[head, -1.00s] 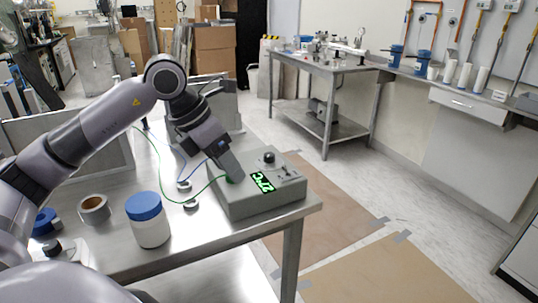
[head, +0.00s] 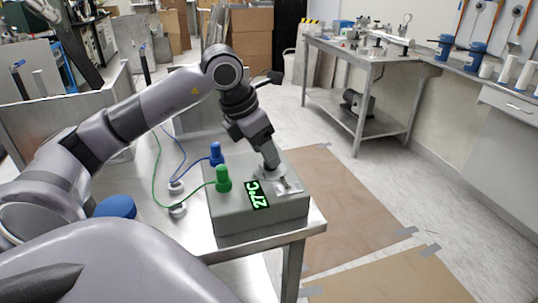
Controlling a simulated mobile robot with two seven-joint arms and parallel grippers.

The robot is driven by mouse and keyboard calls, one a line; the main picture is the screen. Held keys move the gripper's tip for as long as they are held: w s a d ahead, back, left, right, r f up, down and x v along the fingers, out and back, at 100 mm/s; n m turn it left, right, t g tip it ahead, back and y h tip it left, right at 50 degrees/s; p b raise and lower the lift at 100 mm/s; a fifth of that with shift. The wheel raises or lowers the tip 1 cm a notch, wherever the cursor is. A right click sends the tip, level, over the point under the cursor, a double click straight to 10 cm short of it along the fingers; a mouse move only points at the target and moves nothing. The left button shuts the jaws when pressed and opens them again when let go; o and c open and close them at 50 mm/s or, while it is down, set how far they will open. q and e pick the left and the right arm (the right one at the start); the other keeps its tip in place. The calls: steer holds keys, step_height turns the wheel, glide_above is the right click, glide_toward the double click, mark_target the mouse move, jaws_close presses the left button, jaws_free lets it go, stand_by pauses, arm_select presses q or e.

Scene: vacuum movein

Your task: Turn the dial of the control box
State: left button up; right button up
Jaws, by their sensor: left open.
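The grey control box (head: 235,220) sits at the right corner of the metal table. Its green display (head: 258,195) reads 27°C, shown sideways. A blue plug (head: 216,154) and a green plug (head: 223,180) stand up from its left side, with wires running off. My left gripper (head: 271,167) points down onto the top of the box, behind the display, where the dial is. It covers the dial, so I cannot tell whether its fingers touch the dial. The gripper is open. My right gripper is not in view.
A blue lid (head: 115,207) shows at the left, partly behind my arm. The table's edge (head: 290,236) is close in front and right of the box. Brown floor sheets lie beyond.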

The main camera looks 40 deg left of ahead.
arm_select(q)
steer(key=shift+x, duration=1.25)
steer(key=shift+w, duration=0.1)
steer(key=c, duration=1.1)
steer(key=shift+o, duration=0.2)
